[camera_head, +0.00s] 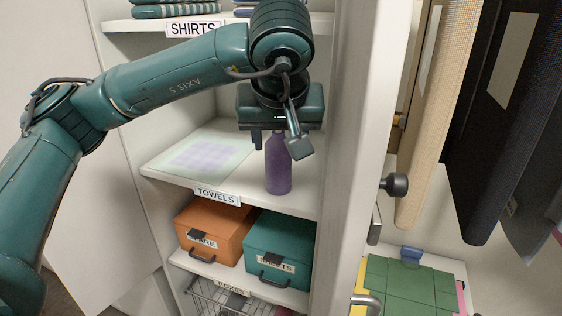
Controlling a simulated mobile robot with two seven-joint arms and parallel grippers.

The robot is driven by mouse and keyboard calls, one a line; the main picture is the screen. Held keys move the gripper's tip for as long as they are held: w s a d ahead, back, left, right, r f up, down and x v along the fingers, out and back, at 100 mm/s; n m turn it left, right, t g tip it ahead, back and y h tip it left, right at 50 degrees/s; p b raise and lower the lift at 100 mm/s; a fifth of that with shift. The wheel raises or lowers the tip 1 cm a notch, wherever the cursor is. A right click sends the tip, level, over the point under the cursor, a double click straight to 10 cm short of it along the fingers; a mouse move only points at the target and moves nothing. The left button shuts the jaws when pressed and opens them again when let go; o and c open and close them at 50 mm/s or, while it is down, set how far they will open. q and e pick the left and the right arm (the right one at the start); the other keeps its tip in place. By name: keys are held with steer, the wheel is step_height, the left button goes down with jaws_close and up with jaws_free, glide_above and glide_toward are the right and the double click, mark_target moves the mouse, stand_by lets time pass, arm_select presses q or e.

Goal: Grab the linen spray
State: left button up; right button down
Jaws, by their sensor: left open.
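A purple bottle (278,170), which looks like the linen spray, stands upright on the shelf labelled TOWELS (220,180). My left gripper (278,146) hangs just above it, pointing down. Its fingers are open, one on each side of the bottle's upper part in the picture. The bottle's top is hidden behind the gripper. I cannot tell whether the fingers touch it. My right gripper is out of view.
An orange box (215,230) and a teal box (280,245) sit on the shelf below. The cabinet's white side panel (345,180) stands close on the right. Folded shirts (175,8) lie above.

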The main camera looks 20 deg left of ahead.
mark_target(278, 138)
arm_select(q)
steer(key=w, duration=0.1)
steer(key=w+a, duration=0.1)
steer(key=w, duration=0.1)
steer(key=w+a, duration=0.1)
steer(key=w, duration=0.1)
steer(key=shift+a, duration=0.2)
steer(key=w, duration=0.1)
steer(key=w+a, duration=0.1)
steer(key=w, duration=0.1)
steer(key=shift+w+a+f, duration=0.15)
steer(key=shift+a, duration=0.15)
steer(key=shift+x, duration=0.75)
steer(key=shift+w+a+f, duration=0.1)
steer(key=shift+w+f, duration=0.15)
steer(key=shift+f, duration=0.25)
steer(key=shift+c, duration=0.4)
